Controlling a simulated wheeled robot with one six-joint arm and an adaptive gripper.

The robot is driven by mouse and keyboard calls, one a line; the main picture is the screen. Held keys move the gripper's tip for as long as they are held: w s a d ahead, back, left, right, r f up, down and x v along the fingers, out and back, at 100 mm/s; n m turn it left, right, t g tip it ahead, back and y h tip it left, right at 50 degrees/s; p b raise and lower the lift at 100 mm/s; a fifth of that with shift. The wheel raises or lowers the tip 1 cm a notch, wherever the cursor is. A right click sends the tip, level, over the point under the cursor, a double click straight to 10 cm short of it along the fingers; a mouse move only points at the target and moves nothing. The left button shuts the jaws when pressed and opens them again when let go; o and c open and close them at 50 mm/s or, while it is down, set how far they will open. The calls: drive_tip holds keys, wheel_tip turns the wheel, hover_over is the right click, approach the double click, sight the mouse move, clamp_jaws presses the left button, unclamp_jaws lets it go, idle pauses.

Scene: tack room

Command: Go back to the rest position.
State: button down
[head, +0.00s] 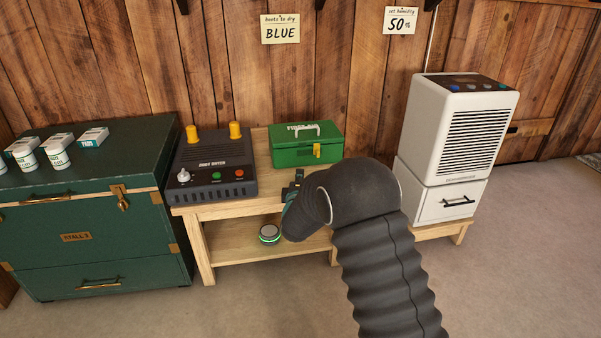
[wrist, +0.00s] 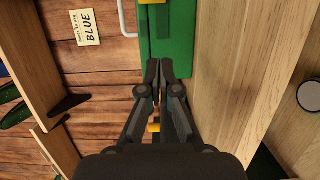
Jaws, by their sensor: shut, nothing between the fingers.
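My gripper (wrist: 160,72) shows in the wrist view with its two dark fingers together and nothing between them. The fingertips are in front of the green first aid box (wrist: 180,45); I cannot tell whether they touch it. In the head view, my gripper (head: 296,180) is mostly hidden behind my dark, sleeved arm, just in front of the first aid box (head: 305,148) on the wooden bench (head: 225,208).
The boot dryer (head: 212,165) with two yellow posts stands left of the box. A white dehumidifier (head: 455,130) stands at the right. A green trunk (head: 80,225) holds several small containers. A round device (head: 269,233) sits on the lower shelf. Floor in front is clear.

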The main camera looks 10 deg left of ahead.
idle(0.3)
drive_tip(key=s+d+r+m+g+p, duration=0.1)
drive_tip(key=s+d+r+m+g, duration=0.25)
drive_tip(key=s+d+r, duration=0.45)
drive_tip(key=s+d+r+m+g+p, duration=0.15)
drive_tip(key=s+d+r+m, duration=0.35)
drive_tip(key=d+r, duration=0.5)
drive_tip(key=s+d+m+g+h+p, duration=0.1)
drive_tip(key=s+d+m+g, duration=0.2)
drive_tip(key=s, duration=1.4)
drive_tip(key=s+d+m+g+h+p, duration=0.1)
drive_tip(key=s+d+m+g, duration=0.3)
drive_tip(key=s+d+m, duration=0.4)
drive_tip(key=s+d+h, duration=0.1)
drive_tip(key=s+d, duration=0.5)
drive_tip(key=s, duration=0.3)
drive_tip(key=shift+f+m, duration=0.3)
drive_tip(key=shift+m, duration=0.05)
drive_tip(key=c, duration=1.9)
unclamp_jaws()
drive_tip(key=shift+d, duration=0.1)
